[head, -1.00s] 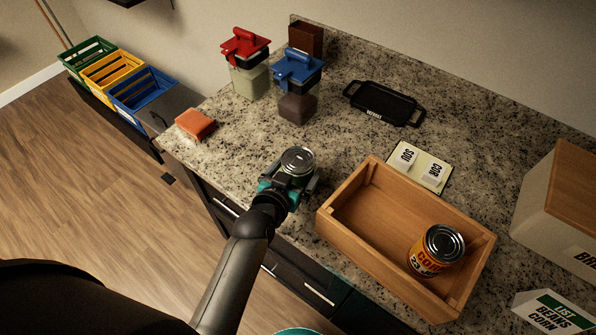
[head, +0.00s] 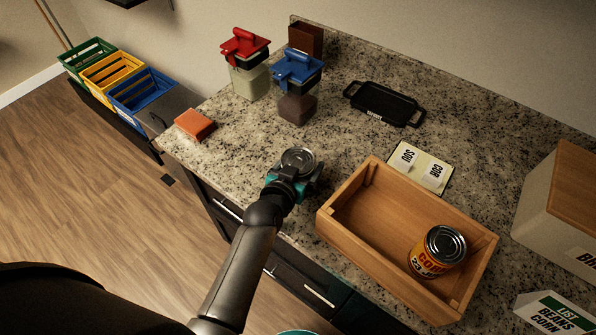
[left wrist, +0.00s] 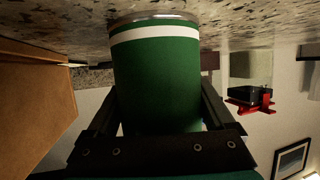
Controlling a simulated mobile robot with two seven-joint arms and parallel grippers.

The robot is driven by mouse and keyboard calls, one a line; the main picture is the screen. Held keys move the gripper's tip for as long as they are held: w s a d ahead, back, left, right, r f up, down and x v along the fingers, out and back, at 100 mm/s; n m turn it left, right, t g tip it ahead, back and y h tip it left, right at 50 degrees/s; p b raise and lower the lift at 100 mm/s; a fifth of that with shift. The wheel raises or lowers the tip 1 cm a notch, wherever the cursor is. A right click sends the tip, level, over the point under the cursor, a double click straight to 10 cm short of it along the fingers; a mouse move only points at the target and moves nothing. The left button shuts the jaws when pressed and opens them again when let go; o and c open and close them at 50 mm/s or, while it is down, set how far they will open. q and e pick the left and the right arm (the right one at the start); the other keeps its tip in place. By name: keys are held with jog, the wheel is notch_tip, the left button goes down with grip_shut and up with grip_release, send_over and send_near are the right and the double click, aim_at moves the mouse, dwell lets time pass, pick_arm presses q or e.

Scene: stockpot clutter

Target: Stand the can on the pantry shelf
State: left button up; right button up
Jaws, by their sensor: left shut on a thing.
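The can has a silver lid (head: 298,160) in the head view. In the left wrist view it is a green can (left wrist: 156,75) with a white band near one end. My left gripper (head: 299,175) is shut around the can's side near the counter's front edge, left of the wooden box. The can's end is at or just above the granite; I cannot tell if it touches. No shelf is clearly recognisable; an open wooden box (head: 340,232) stands on the counter with an orange corn can (head: 437,251) upright in its right end. My right gripper is not in view.
Behind the can stand a red-lidded container (head: 246,64) and a blue-lidded one (head: 297,85). An orange sponge (head: 195,124), a black tray (head: 383,103), a label card (head: 420,167), a bread box (head: 560,205) and a list sign (head: 553,315) are also around. The box's left part is empty.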

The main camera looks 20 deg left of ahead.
pick_arm(q)
grip_shut()
jog(key=shift+r, duration=0.15)
